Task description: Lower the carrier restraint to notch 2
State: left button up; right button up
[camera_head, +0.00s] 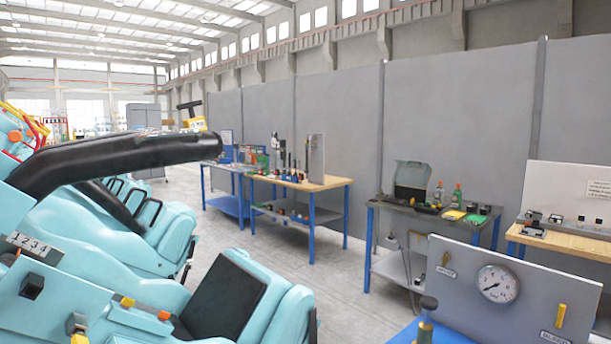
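The restraint (110,160) is a thick black padded bar at the left. It rises from the turquoise carrier (105,235) and reaches right, raised above the seat with its dark pad (224,301). A notch plate (33,247) marked 1 2 3 4 sits at the lower left beside the bar's base. I cannot tell which notch the bar is in. Neither of my grippers shows in this view.
A grey panel with a round gauge (498,284) and a yellow handle (561,316) stands at the lower right. Workbenches with tools, including a wooden-topped one (330,182), line the grey wall. Open floor (290,245) lies between carrier and benches.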

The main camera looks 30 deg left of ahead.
aim_at(51, 167)
jog(key=u, duration=1.8)
